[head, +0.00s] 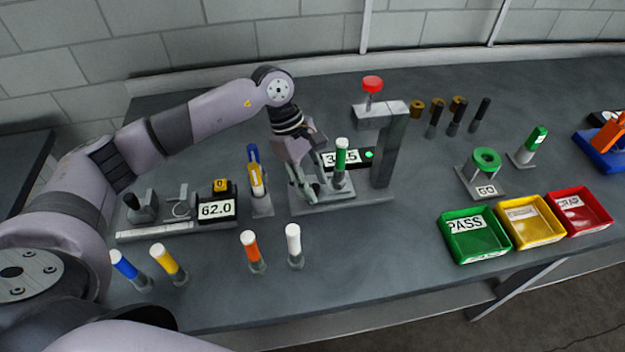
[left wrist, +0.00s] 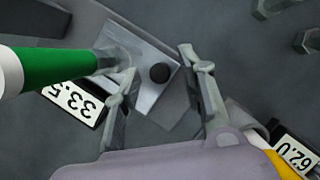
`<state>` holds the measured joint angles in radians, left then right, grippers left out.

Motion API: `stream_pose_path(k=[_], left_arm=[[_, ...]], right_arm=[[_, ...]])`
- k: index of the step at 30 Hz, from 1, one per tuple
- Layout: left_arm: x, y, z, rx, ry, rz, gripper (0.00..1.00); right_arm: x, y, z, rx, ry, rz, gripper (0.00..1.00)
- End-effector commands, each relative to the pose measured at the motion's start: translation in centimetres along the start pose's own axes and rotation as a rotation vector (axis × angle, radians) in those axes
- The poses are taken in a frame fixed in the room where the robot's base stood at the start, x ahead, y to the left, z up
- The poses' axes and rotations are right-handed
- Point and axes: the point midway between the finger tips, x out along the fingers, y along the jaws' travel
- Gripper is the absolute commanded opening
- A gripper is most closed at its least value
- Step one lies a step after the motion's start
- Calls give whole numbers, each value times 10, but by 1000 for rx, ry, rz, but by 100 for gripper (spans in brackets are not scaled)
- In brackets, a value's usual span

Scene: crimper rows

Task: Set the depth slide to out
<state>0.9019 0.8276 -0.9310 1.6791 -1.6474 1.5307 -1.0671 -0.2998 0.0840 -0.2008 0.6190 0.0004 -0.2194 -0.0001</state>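The press station stands mid-table in the head view, with a grey base plate (head: 372,196), a post and a red-topped plunger (head: 372,84). Its display (left wrist: 74,101) reads 33.5 in the left wrist view. A green tool with a white end (head: 341,158) stands upright there. A light metal slide plate (left wrist: 147,92) with a round black knob (left wrist: 159,73) shows in the left wrist view. My left gripper (head: 303,192) is low at the station's left side. Its fingers (left wrist: 157,82) are apart, with the knob between them in the picture; contact cannot be told. My right gripper is out of view.
A station (head: 175,229) with display 62.0 and a yellow tool (head: 257,182) stand left of the gripper. Several coloured-top tools stand in front. Green (head: 476,258), yellow (head: 525,241) and red trays (head: 580,228) are at right. A GO gauge (head: 486,161) stands behind them.

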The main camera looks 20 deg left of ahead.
Motion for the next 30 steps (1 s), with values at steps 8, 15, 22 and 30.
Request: stream_pose_path(k=[8,15,22,30], left_arm=[[-46,1,0,0,2,7,38],[-94,1,0,-1,1,5,38],[-117,0,0,0,0,2,38],[-119,0,0,0,0,1,38]], right_arm=[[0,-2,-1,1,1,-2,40],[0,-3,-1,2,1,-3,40],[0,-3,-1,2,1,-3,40],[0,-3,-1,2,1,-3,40]])
